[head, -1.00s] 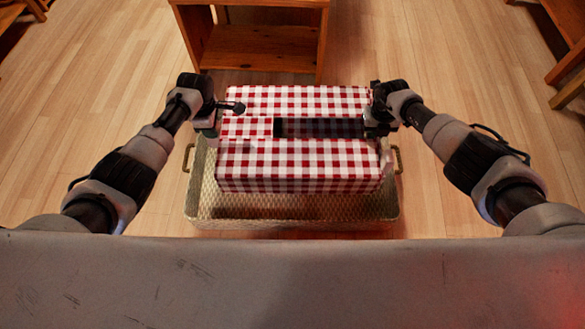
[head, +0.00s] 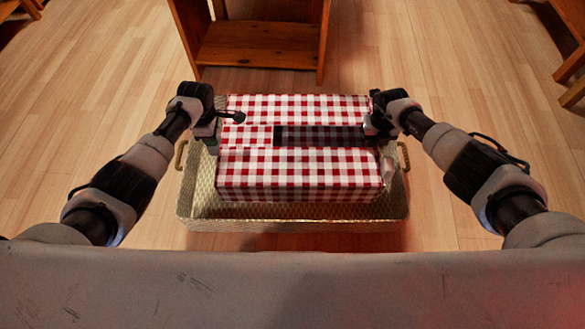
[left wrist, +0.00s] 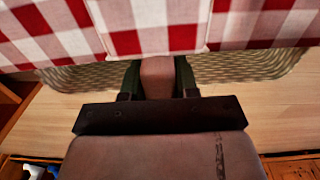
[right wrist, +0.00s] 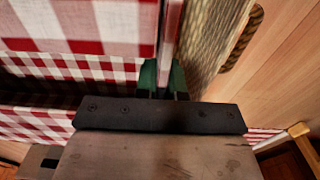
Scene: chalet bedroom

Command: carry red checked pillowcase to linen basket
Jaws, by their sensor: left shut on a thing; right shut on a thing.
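The red checked pillowcase (head: 298,168) is a bulky, box-like bundle with a long slot across its top. My left gripper (head: 212,128) is shut on its left side, and my right gripper (head: 376,126) is shut on its right side. The wicker linen basket (head: 290,220) lies directly below in the head view, its front part and both side handles showing. The bundle covers most of the basket's opening; I cannot tell whether it touches the basket. The cloth fills the top of the left wrist view (left wrist: 150,25) and the left of the right wrist view (right wrist: 80,30).
A wooden shelf unit (head: 258,45) stands behind the basket. Other wooden furniture (head: 565,40) is at the right edge, and a piece also shows at the top left corner. The plank floor (head: 455,65) is clear on both sides.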

